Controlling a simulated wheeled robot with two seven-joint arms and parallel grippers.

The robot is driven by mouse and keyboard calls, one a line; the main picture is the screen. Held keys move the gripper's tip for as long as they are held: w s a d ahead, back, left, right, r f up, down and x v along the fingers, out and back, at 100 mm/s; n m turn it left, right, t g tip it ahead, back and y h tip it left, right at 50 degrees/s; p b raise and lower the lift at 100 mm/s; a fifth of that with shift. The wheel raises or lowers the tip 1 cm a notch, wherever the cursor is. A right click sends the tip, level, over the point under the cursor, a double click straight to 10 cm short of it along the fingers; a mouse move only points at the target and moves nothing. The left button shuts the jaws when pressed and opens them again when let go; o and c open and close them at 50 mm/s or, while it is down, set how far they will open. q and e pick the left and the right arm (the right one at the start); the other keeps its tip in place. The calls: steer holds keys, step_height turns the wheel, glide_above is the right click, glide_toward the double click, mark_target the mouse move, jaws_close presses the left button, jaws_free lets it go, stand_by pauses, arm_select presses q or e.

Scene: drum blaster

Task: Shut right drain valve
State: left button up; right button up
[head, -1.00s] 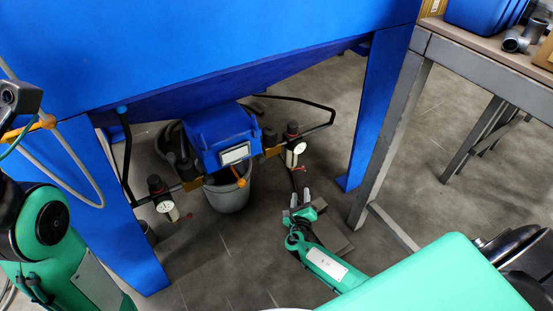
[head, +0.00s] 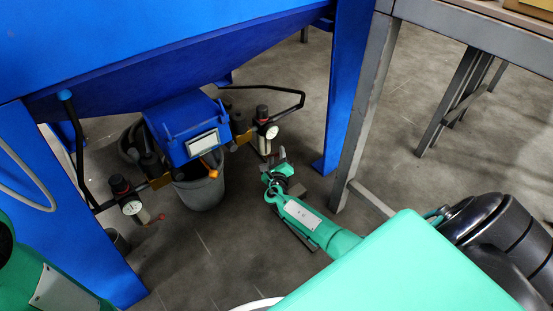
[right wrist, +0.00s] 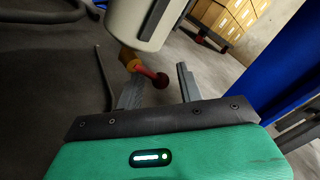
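The right filter unit (head: 263,122), with a black top, a round gauge and a pale bowl, hangs under the blue machine. In the right wrist view its pale bowl (right wrist: 147,20) has a brass valve (right wrist: 128,58) below, with a red lever ending in a ball knob (right wrist: 161,80). My right gripper (head: 277,157) is just below the unit in the head view and hides the valve there. In the wrist view the right gripper (right wrist: 158,90) is open, with the red knob showing between its fingers; contact cannot be told. My left gripper is out of view.
The left filter unit (head: 127,197) has its own red-knobbed valve (head: 161,217). A grey bucket (head: 200,190) stands under the blue box (head: 187,130). A blue leg (head: 348,100) and a grey table frame (head: 366,100) stand to the right. Floor in front is clear.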

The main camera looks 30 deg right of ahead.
steer(key=shift+w+d, duration=0.25)
steer(key=shift+w, duration=0.1)
jaws_close()
steer(key=n+t, duration=0.1)
steer(key=r+n+t+b, duration=0.1)
steer(key=n, duration=0.1)
steer(key=shift+d+r+h, duration=0.2)
steer(key=shift+r+h, duration=0.05)
steer(key=shift+h, duration=0.05)
steer(key=shift+r+n+t, duration=0.3)
steer(key=shift+n+t, duration=0.2)
steer(key=shift+n, duration=0.2)
jaws_free()
